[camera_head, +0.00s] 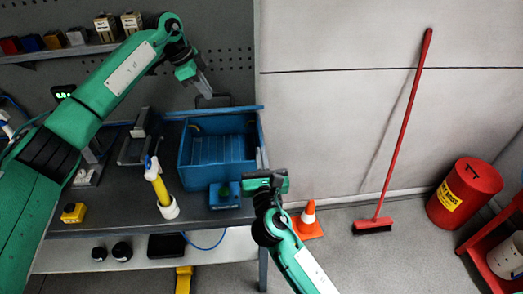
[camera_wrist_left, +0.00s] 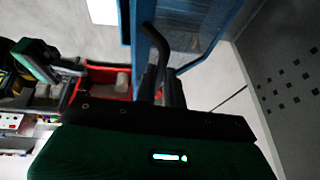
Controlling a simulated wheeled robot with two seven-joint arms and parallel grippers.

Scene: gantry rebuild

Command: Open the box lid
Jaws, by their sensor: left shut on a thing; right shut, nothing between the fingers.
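A blue box (camera_head: 184,160) stands on the dark workbench with its ribbed inside showing. Its lid (camera_head: 213,110) stands raised at the back edge, seen almost edge-on in the head view. In the left wrist view the lid (camera_wrist_left: 200,30) is a large blue panel. My left gripper (camera_head: 209,92) is above the back of the box, shut on the dark lid handle (camera_wrist_left: 154,42). My right gripper (camera_head: 262,184) is shut and empty at the front right corner of the box. Its fingertips are hard to make out.
A shelf (camera_head: 60,52) runs along the back wall. A traffic cone (camera_head: 308,218) and broom (camera_head: 375,224) are on the floor.

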